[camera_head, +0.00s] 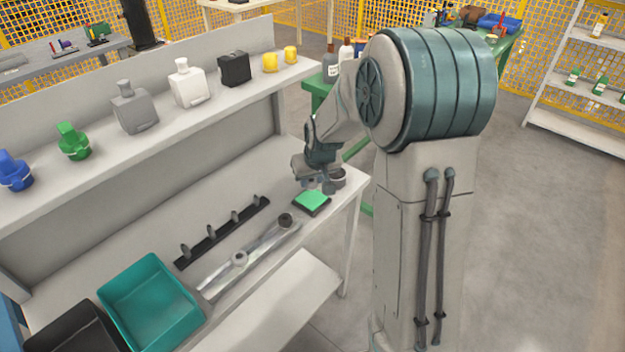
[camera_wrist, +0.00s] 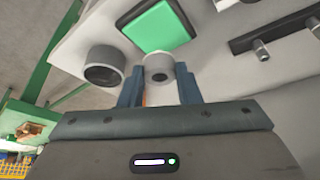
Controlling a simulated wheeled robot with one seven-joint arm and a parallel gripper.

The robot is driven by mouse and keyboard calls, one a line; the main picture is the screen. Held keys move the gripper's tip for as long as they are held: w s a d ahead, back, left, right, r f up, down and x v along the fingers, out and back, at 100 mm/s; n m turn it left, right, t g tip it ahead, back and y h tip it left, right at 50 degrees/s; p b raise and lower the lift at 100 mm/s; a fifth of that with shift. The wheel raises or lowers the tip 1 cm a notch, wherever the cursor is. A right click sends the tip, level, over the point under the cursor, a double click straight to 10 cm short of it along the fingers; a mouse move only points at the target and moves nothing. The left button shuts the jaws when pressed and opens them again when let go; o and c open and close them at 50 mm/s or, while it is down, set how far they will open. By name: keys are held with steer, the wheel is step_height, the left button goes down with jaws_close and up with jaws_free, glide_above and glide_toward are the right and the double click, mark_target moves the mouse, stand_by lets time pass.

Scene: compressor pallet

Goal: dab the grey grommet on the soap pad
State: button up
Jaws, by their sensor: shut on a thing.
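The grey grommet (camera_wrist: 158,68), a short pale ring with a dark hole, is between the two blue-grey fingers of my gripper (camera_wrist: 159,86) in the wrist view. My gripper is shut on it. The soap pad (camera_head: 312,201) is a green square on a black base near the right end of the bench; it also shows in the wrist view (camera_wrist: 157,25), beyond the grommet. In the head view my gripper (camera_head: 322,184) is just behind the pad, and the grommet is hard to make out there. The grommet appears apart from the pad.
A grey round cup (camera_wrist: 103,66) stands close beside my gripper. On the bench are a pegged black rail (camera_head: 222,232), a pale strip with a dark grommet (camera_head: 285,219) and a light grommet (camera_head: 239,259), and a teal bin (camera_head: 150,303). A shelf with bottles runs behind.

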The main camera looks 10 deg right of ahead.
steer(key=shift+r+p, duration=1.1)
steer(key=shift+r, duration=1.05)
